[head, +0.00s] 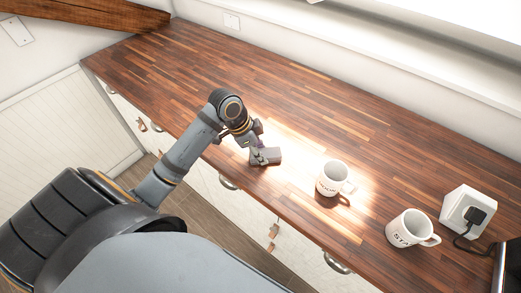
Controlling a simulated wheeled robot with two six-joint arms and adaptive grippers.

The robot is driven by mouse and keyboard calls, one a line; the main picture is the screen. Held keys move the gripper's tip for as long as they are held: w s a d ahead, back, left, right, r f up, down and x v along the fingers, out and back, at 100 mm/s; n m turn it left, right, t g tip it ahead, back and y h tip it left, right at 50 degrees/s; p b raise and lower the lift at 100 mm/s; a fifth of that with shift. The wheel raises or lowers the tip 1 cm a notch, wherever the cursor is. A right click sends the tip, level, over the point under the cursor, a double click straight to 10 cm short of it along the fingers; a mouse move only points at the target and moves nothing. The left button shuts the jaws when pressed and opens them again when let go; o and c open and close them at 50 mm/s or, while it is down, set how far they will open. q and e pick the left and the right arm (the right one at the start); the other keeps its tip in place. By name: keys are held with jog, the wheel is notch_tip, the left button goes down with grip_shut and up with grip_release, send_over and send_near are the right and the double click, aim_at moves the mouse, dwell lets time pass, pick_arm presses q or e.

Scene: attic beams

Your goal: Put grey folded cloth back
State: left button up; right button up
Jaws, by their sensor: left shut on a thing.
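The grey folded cloth (270,157) is a small flat grey block at the front part of the wooden counter. My left gripper (259,155) is shut on it from its left side. The cloth is at or just above the counter top; I cannot tell whether it touches. Part of the cloth is hidden behind the gripper fingers. My right gripper is not in view.
The wooden counter (180,70) is clear to the left and behind. A white mug (329,181) stands right of the cloth, and another white mug (405,230) stands farther right. A white socket box (462,207) with a black plug (474,215) is at the right.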

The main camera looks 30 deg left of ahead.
pick_arm(q)
jog(key=o, duration=1)
jog(key=shift+f, duration=0.1)
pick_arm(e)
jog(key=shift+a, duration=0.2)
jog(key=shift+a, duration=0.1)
pick_arm(q)
jog(key=shift+p+v, duration=0.5)
jog(key=shift+v, duration=5.6)
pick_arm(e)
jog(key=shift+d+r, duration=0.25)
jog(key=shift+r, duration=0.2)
